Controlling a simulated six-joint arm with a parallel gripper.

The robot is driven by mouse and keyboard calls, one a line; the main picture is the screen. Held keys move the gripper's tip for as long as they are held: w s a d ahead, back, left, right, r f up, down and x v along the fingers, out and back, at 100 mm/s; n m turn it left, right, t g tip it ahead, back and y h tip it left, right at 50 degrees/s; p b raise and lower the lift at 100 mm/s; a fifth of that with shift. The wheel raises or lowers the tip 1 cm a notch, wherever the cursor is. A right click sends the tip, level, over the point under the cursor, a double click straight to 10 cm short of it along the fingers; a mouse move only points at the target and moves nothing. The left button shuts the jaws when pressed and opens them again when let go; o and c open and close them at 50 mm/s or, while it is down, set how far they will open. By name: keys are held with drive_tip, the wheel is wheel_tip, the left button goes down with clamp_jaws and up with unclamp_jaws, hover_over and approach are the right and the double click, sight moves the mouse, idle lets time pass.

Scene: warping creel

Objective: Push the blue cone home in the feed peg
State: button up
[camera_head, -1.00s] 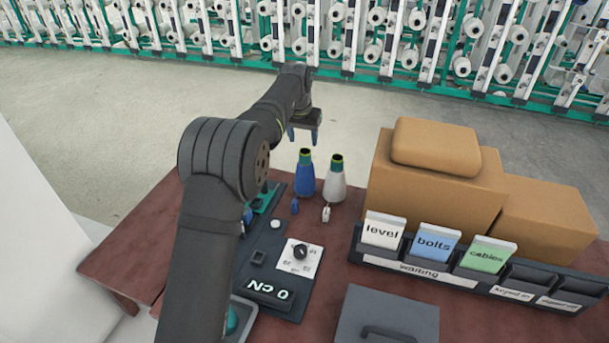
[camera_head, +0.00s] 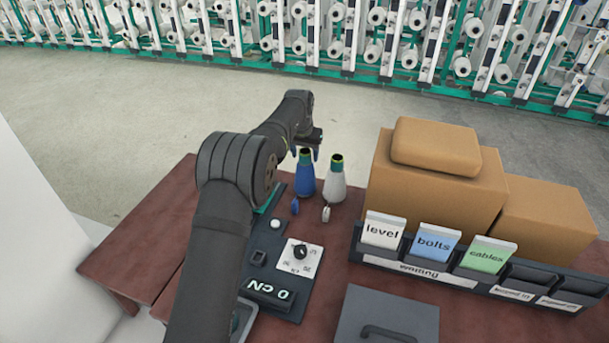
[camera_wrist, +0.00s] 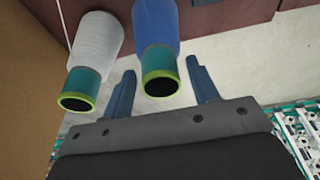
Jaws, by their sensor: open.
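The blue cone (camera_head: 305,180) stands upright near the far edge of the table, with a teal and yellow-green rimmed top. A white cone (camera_head: 335,182) stands just right of it. My gripper (camera_head: 304,152) is open at the top of the blue cone. In the wrist view, the blue cone (camera_wrist: 156,35) lies between the two fingers of my gripper (camera_wrist: 163,88), with a gap on each side. The white cone (camera_wrist: 97,45) is outside the left finger. I cannot make out the feed peg; the seating under the blue cone is hidden.
A dark panel (camera_head: 262,240) with a dial (camera_head: 300,251) and a display (camera_head: 268,292) lies left of centre. Cardboard boxes (camera_head: 450,185) and a card rack (camera_head: 420,272) fill the right side. A grey lidded box (camera_head: 385,318) is at the front.

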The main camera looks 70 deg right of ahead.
drive_tip(key=c, duration=0.9)
drive_tip(key=shift+d+v, duration=0.2)
drive_tip(key=shift+v, duration=0.55)
drive_tip(key=shift+d+v, duration=0.15)
drive_tip(key=shift+v, duration=0.6)
drive_tip(key=shift+r, duration=0.15)
